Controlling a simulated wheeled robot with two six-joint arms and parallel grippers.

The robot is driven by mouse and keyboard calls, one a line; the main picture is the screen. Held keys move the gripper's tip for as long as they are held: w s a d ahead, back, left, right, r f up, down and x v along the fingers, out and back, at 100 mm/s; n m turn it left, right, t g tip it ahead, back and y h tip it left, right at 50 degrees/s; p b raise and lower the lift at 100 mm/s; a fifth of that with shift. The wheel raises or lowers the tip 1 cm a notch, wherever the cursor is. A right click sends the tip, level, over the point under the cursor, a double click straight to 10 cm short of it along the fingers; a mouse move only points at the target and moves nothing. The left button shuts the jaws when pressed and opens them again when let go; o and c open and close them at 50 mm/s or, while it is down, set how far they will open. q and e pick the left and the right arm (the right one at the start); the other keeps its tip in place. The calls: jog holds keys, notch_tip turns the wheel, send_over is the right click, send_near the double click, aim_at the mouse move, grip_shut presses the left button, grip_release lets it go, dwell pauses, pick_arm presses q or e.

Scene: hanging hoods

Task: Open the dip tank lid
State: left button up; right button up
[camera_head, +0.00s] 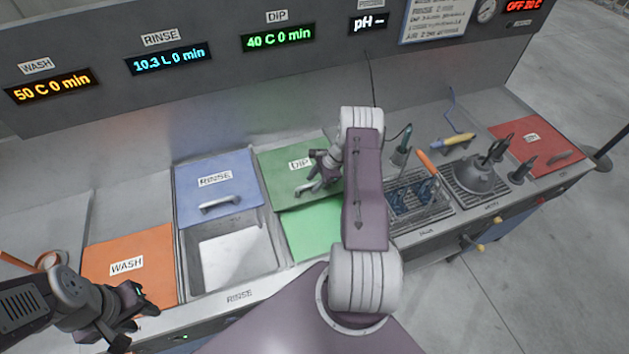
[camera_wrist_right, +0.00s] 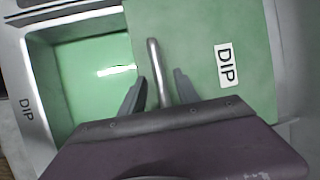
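The dip tank lid (camera_head: 283,165) is a green panel labelled DIP. It sits over the back part of the dip tank, and green liquid (camera_head: 312,232) shows in front of it. In the right wrist view the lid (camera_wrist_right: 195,25) covers the right side, with the open tank (camera_wrist_right: 90,75) at left. My right gripper (camera_head: 312,188) is at the lid's metal handle (camera_wrist_right: 153,60). Its fingers stand apart on both sides of the handle, with small gaps. My left gripper (camera_head: 130,312) is over the front of the wash tank, away from the dip tank; its opening is unclear.
The blue rinse lid (camera_head: 240,180) is back over an open rinse basin (camera_head: 200,262). The orange wash lid (camera_head: 110,255) is left of it.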

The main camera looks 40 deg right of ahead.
grip_shut()
dwell(1.3)
